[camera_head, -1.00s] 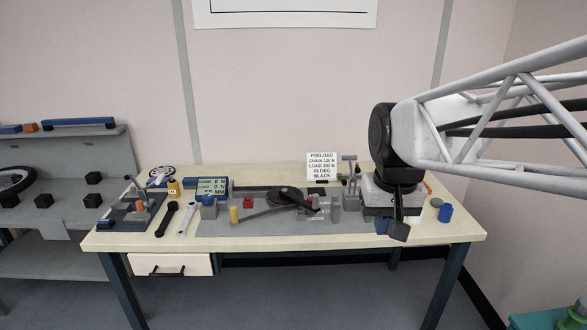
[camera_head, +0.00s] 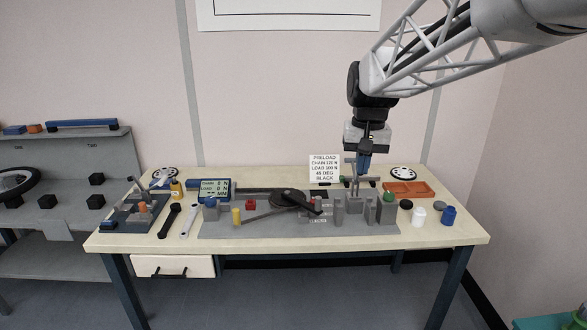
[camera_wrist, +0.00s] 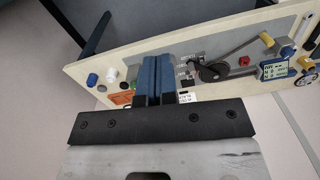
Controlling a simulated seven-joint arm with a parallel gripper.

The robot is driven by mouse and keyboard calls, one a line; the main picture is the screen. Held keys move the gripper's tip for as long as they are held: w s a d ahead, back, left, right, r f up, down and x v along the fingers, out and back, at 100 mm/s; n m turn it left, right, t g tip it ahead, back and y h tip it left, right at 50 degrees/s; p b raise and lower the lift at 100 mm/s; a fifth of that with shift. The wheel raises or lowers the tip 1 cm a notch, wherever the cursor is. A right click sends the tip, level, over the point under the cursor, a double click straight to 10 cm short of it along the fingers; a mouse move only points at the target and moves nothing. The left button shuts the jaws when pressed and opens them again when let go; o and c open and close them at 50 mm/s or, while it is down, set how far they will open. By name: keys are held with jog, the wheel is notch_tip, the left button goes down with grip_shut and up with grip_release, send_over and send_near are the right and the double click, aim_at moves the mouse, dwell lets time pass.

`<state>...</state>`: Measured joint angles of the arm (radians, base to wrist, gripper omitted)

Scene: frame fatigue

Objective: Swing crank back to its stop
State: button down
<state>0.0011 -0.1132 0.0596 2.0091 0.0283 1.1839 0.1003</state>
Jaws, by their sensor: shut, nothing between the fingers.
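The black crank (camera_head: 290,199) sits on the grey fixture plate (camera_head: 222,228) in the middle of the bench, with its dark arm pointing right; it also shows in the wrist view (camera_wrist: 213,72). A long grey bar runs left from it. My gripper (camera_head: 363,172) points down above the right part of the fixture, to the right of the crank and apart from it. Its blue fingers (camera_wrist: 154,60) are together with nothing between them. They hide part of the fixture in the wrist view.
Several grey posts (camera_head: 370,211) stand right of the crank, under my gripper. A sign (camera_head: 324,168) stands behind. An orange tray (camera_head: 409,189), white bottle (camera_head: 419,216) and blue cup (camera_head: 448,215) are at right.

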jog(key=w+f+g, duration=0.1)
jog(key=w+f, duration=0.5)
jog(key=w, duration=0.8)
jog(key=w+a+f+m+g, duration=0.1)
jog(key=w+f, duration=0.5)
jog(key=w, duration=0.9)
jog(key=w+a+f+g, duration=0.1)
jog(key=w+f, duration=0.6)
jog(key=w, duration=0.8)
jog(key=shift+a+m+g+y, duration=0.15)
jog(key=shift+m+g+y, duration=0.15)
jog(key=shift+g, duration=0.3)
jog(key=shift+f, duration=0.2)
jog(key=s+a+f, duration=0.1)
jog(key=s+f, duration=0.6)
jog(key=f, duration=0.2)
jog(key=shift+s+a, duration=0.15)
jog(key=shift+a, duration=0.25)
jog(key=shift+s+a, duration=0.1)
